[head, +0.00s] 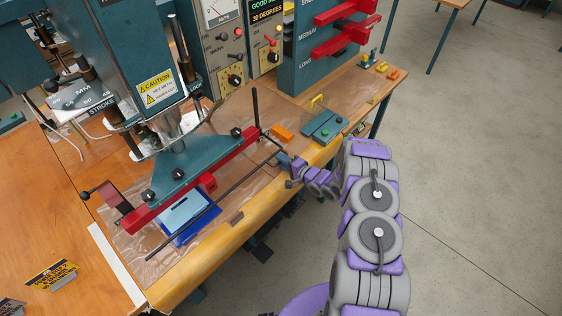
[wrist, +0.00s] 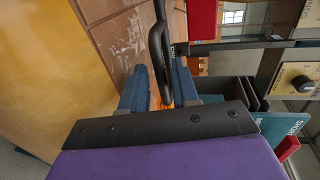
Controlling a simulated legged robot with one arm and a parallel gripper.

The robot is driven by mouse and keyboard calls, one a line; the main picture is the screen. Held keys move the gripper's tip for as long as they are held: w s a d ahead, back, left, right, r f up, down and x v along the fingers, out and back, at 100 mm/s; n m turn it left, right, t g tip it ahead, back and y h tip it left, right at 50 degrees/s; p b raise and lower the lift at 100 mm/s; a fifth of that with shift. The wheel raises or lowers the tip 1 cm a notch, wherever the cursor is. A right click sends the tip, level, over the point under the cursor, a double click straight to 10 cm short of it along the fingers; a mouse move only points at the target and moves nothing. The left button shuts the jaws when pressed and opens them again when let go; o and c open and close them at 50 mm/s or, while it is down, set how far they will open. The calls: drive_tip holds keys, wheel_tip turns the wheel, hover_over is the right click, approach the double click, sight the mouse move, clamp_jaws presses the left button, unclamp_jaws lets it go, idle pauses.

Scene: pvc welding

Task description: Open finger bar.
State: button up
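The finger bar (head: 212,205) is a long thin black rod along the front of the welding machine. It runs from the table's near left up to the right, in front of the red bar (head: 160,207) and above a blue-and-white pad (head: 186,212). My gripper (head: 285,161) is at the bar's right end, near the table's front edge. In the wrist view a black bar (wrist: 159,45) reaches down between the two blue fingers of my gripper (wrist: 160,88). The fingers stand apart, with the bar closer to the right finger. Whether either finger touches it is unclear.
A green pedal-like box (head: 323,127) and an orange block (head: 282,133) lie on the table right of the machine. A control panel (head: 232,45) and a rack with red shelves (head: 335,35) stand behind. The floor (head: 465,150) at right is clear.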

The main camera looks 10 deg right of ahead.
drive_tip(key=shift+w+a+f, duration=0.1)
drive_tip(key=shift+w+a, duration=0.15)
drive_tip(key=shift+w, duration=0.1)
clamp_jaws()
drive_tip(key=shift+s, duration=0.1)
idle(0.3)
